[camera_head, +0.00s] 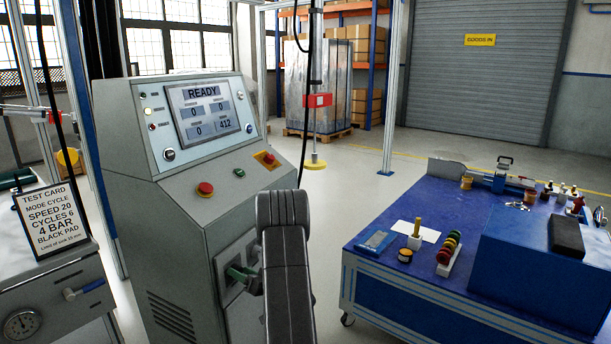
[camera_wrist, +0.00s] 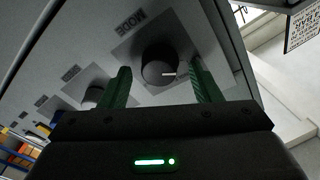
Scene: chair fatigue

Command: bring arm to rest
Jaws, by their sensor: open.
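My gripper (camera_wrist: 160,85) is open in the wrist view, with one green finger on each side of a round black knob (camera_wrist: 158,70) marked MODE on a grey panel. I cannot tell whether the fingers touch the knob. My arm hides part of that panel.
A test card (camera_head: 50,220) stands at the left above a gauge. The console has red buttons (camera_head: 205,188) on its sloped top. A blue workbench (camera_head: 400,270) with tools, coloured rings and a blue box stands at the right. Open floor lies between console and bench.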

